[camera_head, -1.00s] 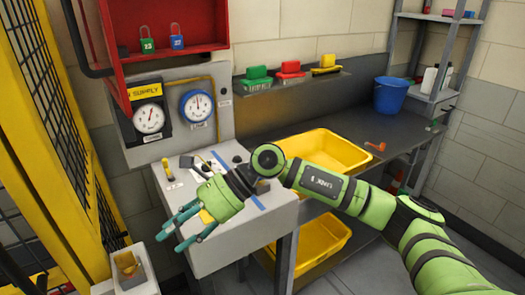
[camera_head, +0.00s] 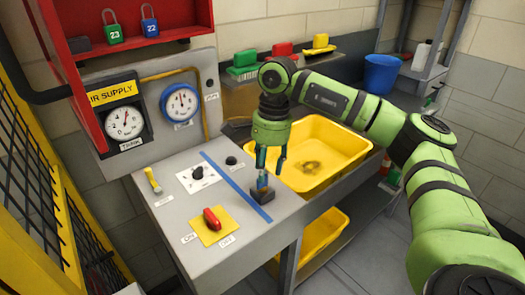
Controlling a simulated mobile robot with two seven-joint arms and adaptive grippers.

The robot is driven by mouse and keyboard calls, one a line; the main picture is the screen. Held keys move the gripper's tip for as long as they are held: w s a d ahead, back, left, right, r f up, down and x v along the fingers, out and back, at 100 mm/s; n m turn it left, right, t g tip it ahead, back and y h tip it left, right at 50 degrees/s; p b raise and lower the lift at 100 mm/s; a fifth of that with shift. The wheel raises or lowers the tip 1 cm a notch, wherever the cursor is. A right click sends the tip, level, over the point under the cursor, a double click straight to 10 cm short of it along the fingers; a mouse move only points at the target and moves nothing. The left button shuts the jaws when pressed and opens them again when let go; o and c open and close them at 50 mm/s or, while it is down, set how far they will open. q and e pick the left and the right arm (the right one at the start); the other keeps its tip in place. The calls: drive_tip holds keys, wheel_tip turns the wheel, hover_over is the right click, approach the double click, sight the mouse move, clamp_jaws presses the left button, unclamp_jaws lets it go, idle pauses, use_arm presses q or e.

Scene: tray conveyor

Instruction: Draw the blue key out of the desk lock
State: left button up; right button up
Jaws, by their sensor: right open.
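The blue key (camera_head: 262,180) stands upright in the dark desk lock (camera_head: 262,195), near the right edge of the grey desk panel. My right gripper (camera_head: 270,166) points down just above the lock. Its fingers are apart, with the left finger close to the top of the key. I cannot tell whether that finger touches the key. My left gripper is not in view.
A red switch (camera_head: 211,218) on a yellow plate, a yellow-handled lever (camera_head: 152,180) and a black knob (camera_head: 231,161) share the desk panel. A yellow bin (camera_head: 345,141) stands right behind the gripper. Gauges (camera_head: 124,121) and a red lock cabinet (camera_head: 165,38) are behind left.

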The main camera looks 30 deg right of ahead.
drive_tip(key=f, duration=0.2)
drive_tip(key=shift+w+a+f+p, duration=0.1)
drive_tip(key=shift+a+f+p, duration=0.1)
drive_tip(key=shift+f+p, duration=0.15)
drive_tip(key=shift+w+a+f, duration=0.1)
drive_tip(key=shift+a+f, duration=0.05)
drive_tip(key=shift+f, duration=0.8)
drive_tip(key=c, duration=0.9)
clamp_jaws()
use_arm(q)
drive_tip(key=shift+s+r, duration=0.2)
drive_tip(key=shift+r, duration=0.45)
use_arm(e)
drive_tip(key=shift+r, duration=0.1)
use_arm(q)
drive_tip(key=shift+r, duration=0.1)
use_arm(e)
drive_tip(key=shift+r, duration=0.1)
drive_tip(key=shift+r+p, duration=0.8)
drive_tip(key=shift+r, duration=0.1)
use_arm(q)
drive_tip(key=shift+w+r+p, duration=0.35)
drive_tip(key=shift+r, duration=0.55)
use_arm(e)
drive_tip(key=shift+r, duration=0.6)
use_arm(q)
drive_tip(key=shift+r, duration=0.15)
use_arm(e)
drive_tip(key=shift+r, duration=0.25)
